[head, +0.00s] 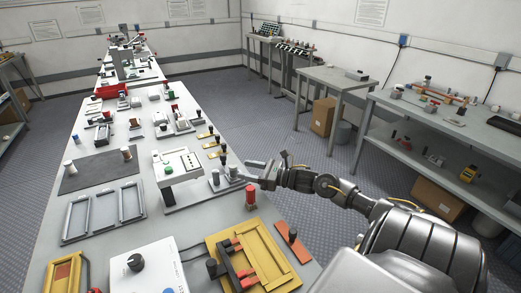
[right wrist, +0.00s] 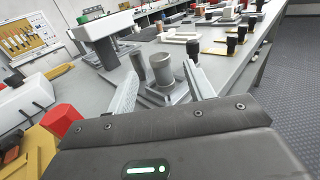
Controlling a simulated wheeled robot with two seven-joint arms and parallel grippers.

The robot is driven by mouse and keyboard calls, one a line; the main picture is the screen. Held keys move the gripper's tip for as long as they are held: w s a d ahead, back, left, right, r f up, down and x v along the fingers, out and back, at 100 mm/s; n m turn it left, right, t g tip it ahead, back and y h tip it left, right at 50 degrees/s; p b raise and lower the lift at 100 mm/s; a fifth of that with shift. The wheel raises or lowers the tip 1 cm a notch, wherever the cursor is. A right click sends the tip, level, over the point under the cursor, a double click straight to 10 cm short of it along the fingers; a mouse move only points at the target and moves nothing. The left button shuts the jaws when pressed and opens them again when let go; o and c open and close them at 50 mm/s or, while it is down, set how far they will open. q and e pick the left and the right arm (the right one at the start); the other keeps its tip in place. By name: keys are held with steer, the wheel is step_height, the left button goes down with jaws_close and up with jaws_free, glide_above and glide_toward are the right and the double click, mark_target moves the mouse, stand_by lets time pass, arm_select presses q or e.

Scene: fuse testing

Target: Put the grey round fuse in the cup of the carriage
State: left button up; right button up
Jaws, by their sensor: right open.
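My right gripper (head: 252,171) is open at the right edge of the long table. In the right wrist view its fingers (right wrist: 158,85) stand either side of a grey round cup-like piece (right wrist: 163,70) on a square base, with a visible gap. Another grey round post (right wrist: 138,64) stands just left of and behind it. In the head view two small grey round pieces, one at the fingertips (head: 232,171) and one to its left (head: 215,178), stand on a grey base plate. I cannot tell which is the fuse or whether the cup holds anything. My left gripper is not in view.
A white-topped device (head: 177,163) with a green button stands just left of the grey pieces. Black-topped posts on yellow plates (head: 212,144) stand farther back.

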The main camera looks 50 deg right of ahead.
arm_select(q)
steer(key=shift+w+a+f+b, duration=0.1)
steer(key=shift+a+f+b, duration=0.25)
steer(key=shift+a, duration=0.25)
arm_select(e)
steer(key=v, duration=0.5)
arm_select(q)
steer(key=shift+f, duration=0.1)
